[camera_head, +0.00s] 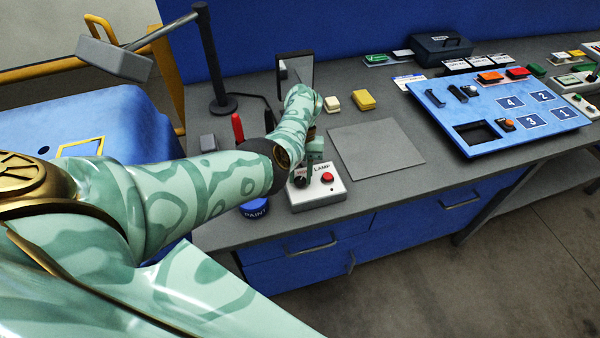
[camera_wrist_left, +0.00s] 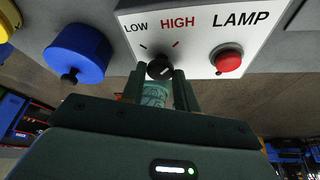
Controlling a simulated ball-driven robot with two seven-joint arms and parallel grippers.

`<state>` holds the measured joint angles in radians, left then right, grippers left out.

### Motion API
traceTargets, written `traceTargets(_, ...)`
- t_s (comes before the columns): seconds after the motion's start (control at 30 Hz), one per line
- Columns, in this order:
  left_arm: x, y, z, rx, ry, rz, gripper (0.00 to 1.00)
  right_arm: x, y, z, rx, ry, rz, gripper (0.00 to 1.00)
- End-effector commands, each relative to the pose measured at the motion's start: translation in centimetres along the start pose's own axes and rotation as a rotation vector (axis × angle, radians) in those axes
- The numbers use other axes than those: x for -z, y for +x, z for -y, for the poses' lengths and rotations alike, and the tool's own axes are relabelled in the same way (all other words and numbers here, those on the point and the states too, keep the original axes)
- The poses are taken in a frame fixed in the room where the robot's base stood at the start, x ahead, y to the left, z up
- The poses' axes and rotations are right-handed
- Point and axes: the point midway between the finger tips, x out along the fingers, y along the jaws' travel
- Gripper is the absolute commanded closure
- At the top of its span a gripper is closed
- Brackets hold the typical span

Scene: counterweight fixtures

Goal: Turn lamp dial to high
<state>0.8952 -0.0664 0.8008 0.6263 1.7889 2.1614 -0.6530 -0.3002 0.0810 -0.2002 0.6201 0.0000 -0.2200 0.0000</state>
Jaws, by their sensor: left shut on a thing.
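The white lamp box (camera_head: 318,196) stands near the front edge of the bench, with LAMP, LOW and HIGH printed on it. Its small black dial (camera_wrist_left: 159,68) shows below the LOW and HIGH ticks in the left wrist view. My left gripper (camera_wrist_left: 160,78) is shut on the dial, one dark finger on either side. A small pale mark shows on the dial; I cannot tell which tick it points to. In the head view my left gripper (camera_head: 303,176) comes down over the box and partly covers it. My right gripper is not in view.
A red button (camera_wrist_left: 228,61) sits beside the dial. A blue paint pot (camera_head: 256,208) stands close to the box's left. A desk lamp (camera_head: 115,57) on a dark post is at the left. A flat grey plate (camera_head: 376,150) lies to the right, with a blue numbered panel (camera_head: 450,112) beyond.

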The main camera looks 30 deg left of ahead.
Motion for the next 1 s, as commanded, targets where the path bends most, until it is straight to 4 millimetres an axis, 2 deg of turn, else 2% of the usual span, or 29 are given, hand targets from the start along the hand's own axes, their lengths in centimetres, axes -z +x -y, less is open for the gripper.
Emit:
traceTargets(0.57,-0.08,-0.12,0.01,-0.012,0.029,0.004,0.92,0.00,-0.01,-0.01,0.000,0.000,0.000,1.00)
traceTargets(0.6,-0.07,-0.12,0.01,-0.012,0.029,0.004,0.61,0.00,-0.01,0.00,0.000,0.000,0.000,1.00)
traceTargets(0.67,-0.07,-0.11,0.01,-0.012,0.029,0.003,0.48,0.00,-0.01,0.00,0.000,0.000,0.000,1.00)
traceTargets(1.0,-0.04,-0.49,0.02,-0.012,0.028,0.002,0.48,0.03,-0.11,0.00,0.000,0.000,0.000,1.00)
